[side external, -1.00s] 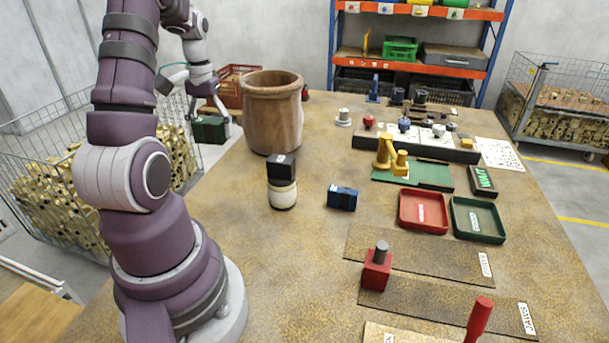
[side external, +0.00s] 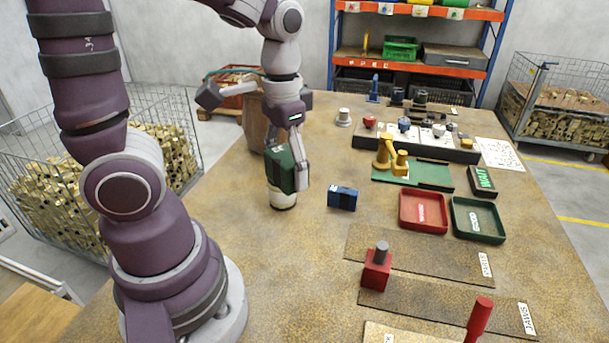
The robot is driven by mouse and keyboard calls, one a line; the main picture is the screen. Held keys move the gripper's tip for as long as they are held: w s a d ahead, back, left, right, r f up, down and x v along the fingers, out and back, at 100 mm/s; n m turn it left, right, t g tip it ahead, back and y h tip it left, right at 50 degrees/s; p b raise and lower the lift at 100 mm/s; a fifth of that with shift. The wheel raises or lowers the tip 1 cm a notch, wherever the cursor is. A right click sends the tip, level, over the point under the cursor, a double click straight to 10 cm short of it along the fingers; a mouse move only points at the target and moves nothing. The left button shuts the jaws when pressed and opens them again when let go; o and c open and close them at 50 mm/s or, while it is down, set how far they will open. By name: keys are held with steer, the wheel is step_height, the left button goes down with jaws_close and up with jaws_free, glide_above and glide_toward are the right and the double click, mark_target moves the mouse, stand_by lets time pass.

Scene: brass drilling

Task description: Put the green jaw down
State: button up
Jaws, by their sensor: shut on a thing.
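My gripper (side external: 293,165) is shut on the green jaw (side external: 279,170), a dark green block, and points down. The green jaw is in front of a cream round stand (side external: 283,200), whose lower part shows below it. The black block on top of that stand is hidden now. I cannot tell whether the jaw touches the stand. A mat labelled JAWS (side external: 450,308) lies at the lower right. A red block with a grey peg (side external: 376,270) stands at its left end. A blue jaw-like block (side external: 342,198) lies on the table right of my gripper.
A large clay pot (side external: 254,125) stands behind my gripper, partly hidden. A red tray (side external: 423,228) and a green tray (side external: 478,237) lie to the right, with a yellow device (side external: 390,155) on a green plate behind them. A red handle (side external: 479,318) stands in front.

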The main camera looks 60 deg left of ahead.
mark_target(287, 195)
steer(key=shift+s+d+f+m, duration=0.25)
steer(key=shift+s+d+m, duration=0.1)
steer(key=shift+d, duration=0.2)
steer(key=shift+s+d+f+m, duration=0.25)
steer(key=shift+d+m, duration=0.1)
steer(key=shift+d, duration=0.15)
step_height(287, 195, down, 14)
steer(key=shift+w, duration=0.1)
steer(key=shift+f, duration=0.1)
steer(key=o, duration=1.2)
steer(key=shift+o, duration=0.2)
step_height(287, 195, up, 12)
step_height(287, 195, up, 9)
steer(key=d+t, duration=0.1)
steer(key=t, duration=0.4)
steer(key=shift+s+d+f+t, duration=0.15)
steer(key=shift+s+t, duration=0.1)
steer(key=shift+t, duration=0.05)
